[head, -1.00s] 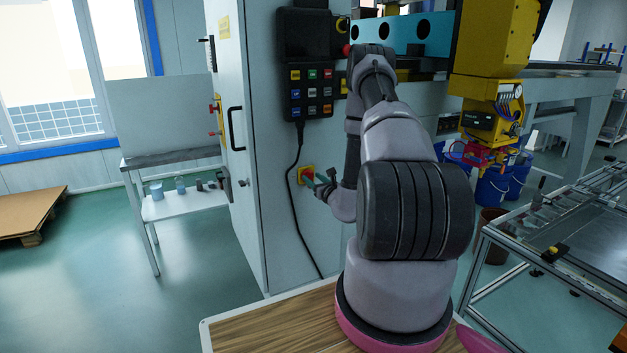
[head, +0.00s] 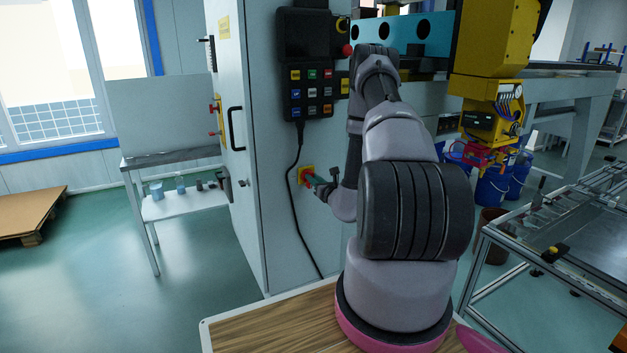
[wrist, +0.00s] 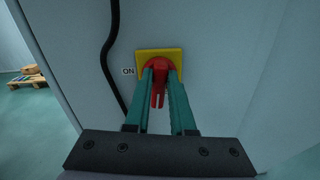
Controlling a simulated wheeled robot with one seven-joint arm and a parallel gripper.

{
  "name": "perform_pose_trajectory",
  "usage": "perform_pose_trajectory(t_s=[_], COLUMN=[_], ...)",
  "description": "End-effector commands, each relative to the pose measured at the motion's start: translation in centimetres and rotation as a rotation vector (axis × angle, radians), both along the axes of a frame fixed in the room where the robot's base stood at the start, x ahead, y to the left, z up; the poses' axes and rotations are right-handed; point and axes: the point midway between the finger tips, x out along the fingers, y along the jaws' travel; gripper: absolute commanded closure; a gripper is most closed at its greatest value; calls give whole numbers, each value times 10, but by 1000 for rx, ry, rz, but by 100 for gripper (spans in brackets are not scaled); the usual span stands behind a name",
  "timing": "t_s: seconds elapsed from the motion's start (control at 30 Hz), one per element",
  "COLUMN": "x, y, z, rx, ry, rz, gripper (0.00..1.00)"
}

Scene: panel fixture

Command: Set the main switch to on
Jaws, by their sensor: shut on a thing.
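The main switch is a red rotary handle (wrist: 158,88) on a yellow square plate (wrist: 174,55), fixed to the grey cabinet side. Its handle points down in the wrist view. An "ON" label (wrist: 128,71) sits just left of the plate. In the head view the yellow plate (head: 303,172) shows low on the cabinet, partly hidden by my gripper. My gripper (wrist: 160,72), with green fingers, is at the switch with one finger on each side of the red handle, closed on it. The fingertips also show in the head view (head: 311,178).
A black cable (wrist: 110,50) hangs down the cabinet left of the switch. Above it in the head view is a control panel (head: 307,75) with several coloured buttons. A black door handle (head: 235,129) is on the cabinet's left face. A bench (head: 170,159) stands further left.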

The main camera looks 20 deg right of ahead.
Motion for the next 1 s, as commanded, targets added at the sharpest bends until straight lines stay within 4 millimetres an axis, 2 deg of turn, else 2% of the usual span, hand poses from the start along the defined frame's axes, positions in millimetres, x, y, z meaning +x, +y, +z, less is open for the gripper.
perform_pose_trajectory(t_s=[1.0], x=[-1], y=[-8], z=[-6], rx=[946], ry=[34], rz=[-2], gripper=[100])
